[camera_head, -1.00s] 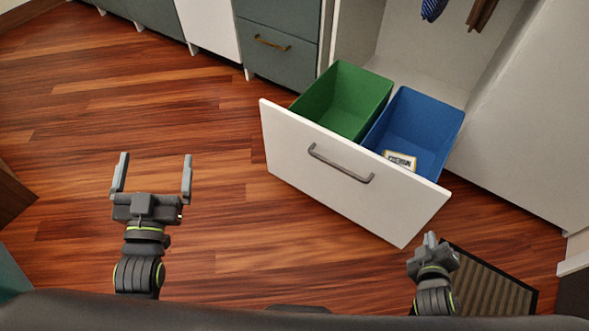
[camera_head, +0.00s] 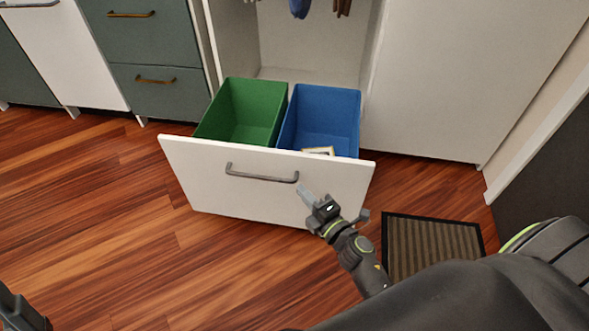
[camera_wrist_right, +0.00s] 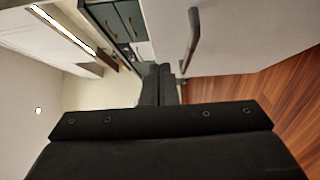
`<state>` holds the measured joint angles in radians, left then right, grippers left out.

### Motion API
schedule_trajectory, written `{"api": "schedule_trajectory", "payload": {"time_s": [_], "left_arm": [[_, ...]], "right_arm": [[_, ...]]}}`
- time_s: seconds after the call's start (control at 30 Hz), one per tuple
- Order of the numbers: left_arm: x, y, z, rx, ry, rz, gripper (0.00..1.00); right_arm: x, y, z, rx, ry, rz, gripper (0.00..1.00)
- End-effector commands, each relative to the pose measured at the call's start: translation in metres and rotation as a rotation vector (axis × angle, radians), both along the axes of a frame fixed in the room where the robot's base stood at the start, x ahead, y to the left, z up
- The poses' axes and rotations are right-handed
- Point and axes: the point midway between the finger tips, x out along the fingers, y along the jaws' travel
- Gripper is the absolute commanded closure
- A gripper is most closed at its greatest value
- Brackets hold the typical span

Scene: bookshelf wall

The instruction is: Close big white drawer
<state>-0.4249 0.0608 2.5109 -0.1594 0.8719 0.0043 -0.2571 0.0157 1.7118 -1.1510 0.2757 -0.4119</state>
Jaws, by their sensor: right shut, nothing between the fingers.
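The big white drawer (camera_head: 220,187) is pulled out from the white cabinet, its front facing me. It has a grey bar handle (camera_head: 262,174) and holds a green bin (camera_head: 243,112) and a blue bin (camera_head: 320,115). My right gripper (camera_head: 304,191) is shut and empty, just right of and below the handle, in front of the drawer face. In the right wrist view the shut fingers (camera_wrist_right: 160,85) are beside the white front (camera_wrist_right: 240,35) and handle (camera_wrist_right: 192,40); I cannot tell if they touch it. Part of my left gripper (camera_head: 20,312) shows at the bottom left corner, mostly out of frame.
A striped doormat (camera_head: 430,247) lies on the floor right of the drawer. Teal drawers (camera_head: 158,95) stand left of the white cabinet, and a tall white panel (camera_head: 440,85) stands right. The wooden floor (camera_head: 100,220) at left is clear.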

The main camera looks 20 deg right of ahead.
Motion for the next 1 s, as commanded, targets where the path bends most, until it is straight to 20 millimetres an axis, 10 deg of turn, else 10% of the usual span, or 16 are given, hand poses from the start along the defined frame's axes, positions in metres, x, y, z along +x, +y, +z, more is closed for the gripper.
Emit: {"api": "schedule_trajectory", "payload": {"time_s": [0.4,1.0], "left_arm": [[-0.001,0.002,-0.008,-0.017,-0.009,-0.011,0.0],[-0.002,0.003,-0.009,-0.029,-0.02,-0.017,0.0]], "right_arm": [[0.071,-0.004,-0.002,-0.002,0.0,-0.001,1.0],[0.084,-0.013,0.0,0.002,0.001,-0.001,1.0]]}}
